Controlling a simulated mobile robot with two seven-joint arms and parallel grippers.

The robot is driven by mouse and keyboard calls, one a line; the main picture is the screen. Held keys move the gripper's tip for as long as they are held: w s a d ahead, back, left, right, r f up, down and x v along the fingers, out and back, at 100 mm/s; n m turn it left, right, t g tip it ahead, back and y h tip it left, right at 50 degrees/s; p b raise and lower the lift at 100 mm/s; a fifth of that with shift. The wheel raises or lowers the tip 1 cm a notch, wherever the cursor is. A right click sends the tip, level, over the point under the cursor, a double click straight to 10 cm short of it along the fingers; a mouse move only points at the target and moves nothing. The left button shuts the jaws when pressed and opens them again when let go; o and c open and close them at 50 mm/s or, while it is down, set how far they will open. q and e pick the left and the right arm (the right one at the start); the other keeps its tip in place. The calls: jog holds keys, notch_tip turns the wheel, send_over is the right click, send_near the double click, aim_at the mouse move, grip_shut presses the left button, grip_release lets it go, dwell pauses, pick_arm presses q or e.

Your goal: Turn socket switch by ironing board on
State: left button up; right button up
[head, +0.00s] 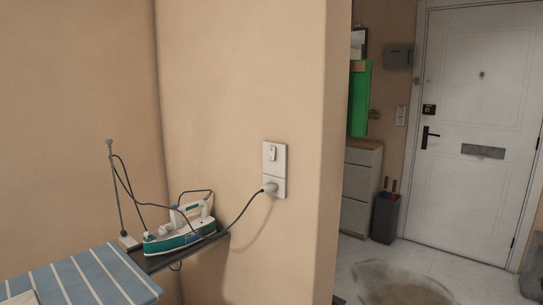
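In the head view a white wall socket (274,187) is set on the beige wall, with a small switch (271,154) on the plate above it. A plug (268,188) sits in the socket, and its dark cord runs left to the iron. Whether the switch is on or off is too small to tell. The ironing board (88,279) has a blue striped cover and stands at the lower left. A green and white iron (180,236) rests on the dark stand at its end. Neither of my grippers shows in this view.
A thin cord-holder rod (116,190) rises beside the iron. The wall ends right of the socket at a corner (329,150). Beyond it are a hallway with a white door (475,130), a drawer cabinet (358,190), a dark umbrella bin (385,217) and a brown stain (400,284) on the floor.

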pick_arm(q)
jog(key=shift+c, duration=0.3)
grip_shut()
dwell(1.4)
